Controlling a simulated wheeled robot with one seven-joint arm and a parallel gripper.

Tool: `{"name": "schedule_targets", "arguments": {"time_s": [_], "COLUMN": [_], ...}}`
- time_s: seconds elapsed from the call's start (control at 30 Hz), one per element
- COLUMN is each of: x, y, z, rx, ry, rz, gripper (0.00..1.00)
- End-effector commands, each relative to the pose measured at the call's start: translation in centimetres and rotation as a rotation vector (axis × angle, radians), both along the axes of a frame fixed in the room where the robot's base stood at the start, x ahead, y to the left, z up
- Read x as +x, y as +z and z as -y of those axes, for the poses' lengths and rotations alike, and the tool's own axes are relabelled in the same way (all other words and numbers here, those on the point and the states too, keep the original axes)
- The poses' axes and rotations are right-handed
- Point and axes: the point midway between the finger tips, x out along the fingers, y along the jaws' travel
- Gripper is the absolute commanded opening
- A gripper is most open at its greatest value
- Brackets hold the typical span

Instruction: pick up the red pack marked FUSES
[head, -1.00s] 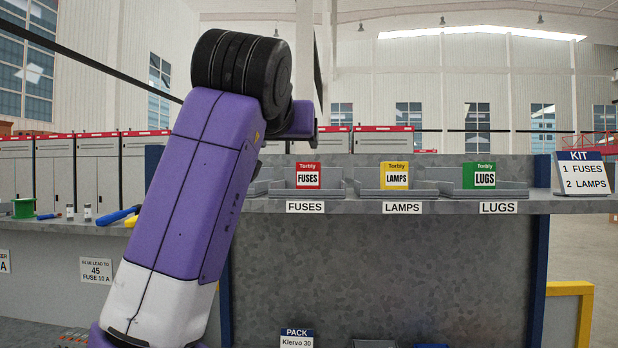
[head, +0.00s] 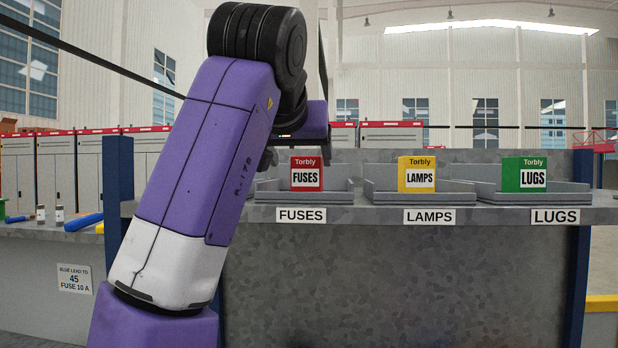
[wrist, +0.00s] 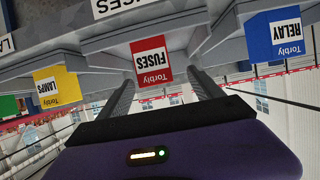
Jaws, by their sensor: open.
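The red pack marked FUSES (head: 306,173) stands upright in a grey open-topped bin on the shelf, above the FUSES label (head: 301,215). In the wrist view, which is upside down, the red pack (wrist: 151,61) shows in the middle, beyond my gripper (wrist: 161,78). The two dark fingers are apart and empty, with the pack in line with the gap between them. I see no contact. In the head view my arm hides most of the gripper, which is left of the red pack.
A yellow LAMPS pack (head: 416,174) and a green LUGS pack (head: 524,174) stand in bins to the right. The wrist view shows a blue RELAY pack (wrist: 281,35) on the other side of the red one. Bin walls and the shelf edge (head: 365,213) are close by.

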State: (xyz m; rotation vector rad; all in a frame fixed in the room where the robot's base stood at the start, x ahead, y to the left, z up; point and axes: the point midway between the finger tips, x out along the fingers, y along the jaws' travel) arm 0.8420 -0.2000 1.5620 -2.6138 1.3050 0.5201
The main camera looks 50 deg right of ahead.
Motion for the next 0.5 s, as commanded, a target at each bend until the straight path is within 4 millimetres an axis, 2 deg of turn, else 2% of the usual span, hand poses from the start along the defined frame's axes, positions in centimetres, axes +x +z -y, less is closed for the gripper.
{"name": "schedule_targets", "arguments": {"time_s": [0.37, 0.5], "x": [1.7, 2.5], "y": [-0.9, -1.0], "z": [2.6, 4.5], "rx": [0.002, 0.001], "ry": [0.0, -0.001], "rz": [-0.001, -0.002], "gripper": [0.75, 0.75]}}
